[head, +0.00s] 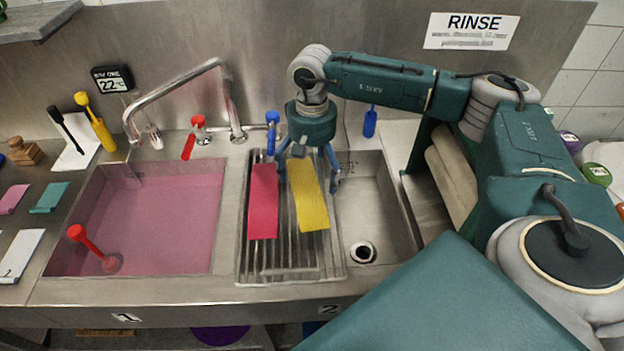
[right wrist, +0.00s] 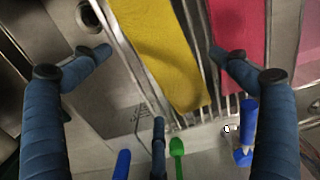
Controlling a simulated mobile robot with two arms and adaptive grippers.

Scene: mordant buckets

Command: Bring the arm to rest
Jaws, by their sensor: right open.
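My right gripper (head: 308,176) is open above the drying rack in the head view, with its fingers pointing down around the upper part of a yellow strip (head: 310,205). The right wrist view shows the spread fingers of the gripper (right wrist: 160,54) with nothing held between them. The yellow strip (right wrist: 165,50) lies below the fingers. A pink-red strip (head: 263,203) lies beside it on the rack and also shows in the right wrist view (right wrist: 237,28). My right arm reaches in from the right and bends down at the wrist. My left gripper does not show.
The metal rack (head: 290,272) sits over the right sink. The left sink (head: 150,220) holds pink liquid and a red-handled tool (head: 85,239). A curved faucet (head: 180,84) rises behind. A RINSE sign (head: 471,31) hangs on the wall. Cloth swatches lie at the far left.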

